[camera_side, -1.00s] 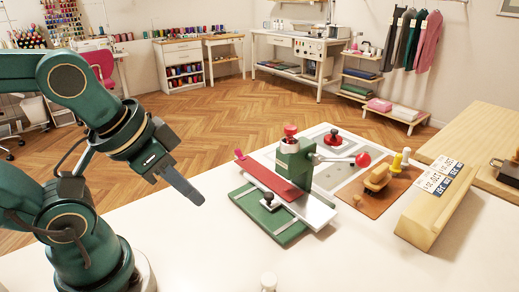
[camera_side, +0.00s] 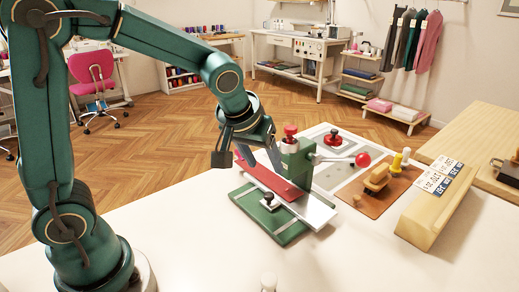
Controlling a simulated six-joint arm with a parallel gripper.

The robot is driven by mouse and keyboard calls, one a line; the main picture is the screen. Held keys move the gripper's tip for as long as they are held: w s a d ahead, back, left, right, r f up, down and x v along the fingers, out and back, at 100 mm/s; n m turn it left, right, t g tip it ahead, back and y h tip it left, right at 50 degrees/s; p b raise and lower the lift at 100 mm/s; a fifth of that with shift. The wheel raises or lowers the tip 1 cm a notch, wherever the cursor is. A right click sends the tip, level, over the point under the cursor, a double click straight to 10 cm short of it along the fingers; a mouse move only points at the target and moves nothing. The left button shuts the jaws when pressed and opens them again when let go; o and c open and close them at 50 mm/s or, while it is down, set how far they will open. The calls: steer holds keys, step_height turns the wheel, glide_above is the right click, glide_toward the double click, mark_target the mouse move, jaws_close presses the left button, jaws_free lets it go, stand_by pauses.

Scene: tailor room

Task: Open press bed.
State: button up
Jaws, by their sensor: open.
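The press stands on the white table with a green base plate (camera_side: 253,222), a silver lower plate (camera_side: 318,213) and a red padded strip (camera_side: 283,188) lying along its top. A pink knob (camera_side: 238,155) shows at the strip's far left end. A green column (camera_side: 297,162) rises beside the strip, and a lever with a red ball (camera_side: 362,160) points right. My gripper (camera_side: 250,161) is open and points down at the strip's far left end. Its fingers appear on either side of the knob end; whether they touch anything I cannot tell. The right finger partly hides the strip and column.
A brown board (camera_side: 388,189) with wooden-handled tools lies right of the press. A pale wooden block (camera_side: 437,212) with printed cards stands further right. A second red knob (camera_side: 333,137) stands behind the press. The table front is mostly clear.

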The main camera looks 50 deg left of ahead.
steer(key=g, duration=0.1)
glide_above(269, 194)
steer(key=s+d, duration=0.1)
steer(key=s, duration=0.1)
steer(key=f, duration=0.4)
steer(key=shift+s+f, duration=0.2)
steer(key=shift+f, duration=0.1)
steer(key=shift+x, duration=2.25)
jaws_close()
steer(key=shift+d, duration=0.1)
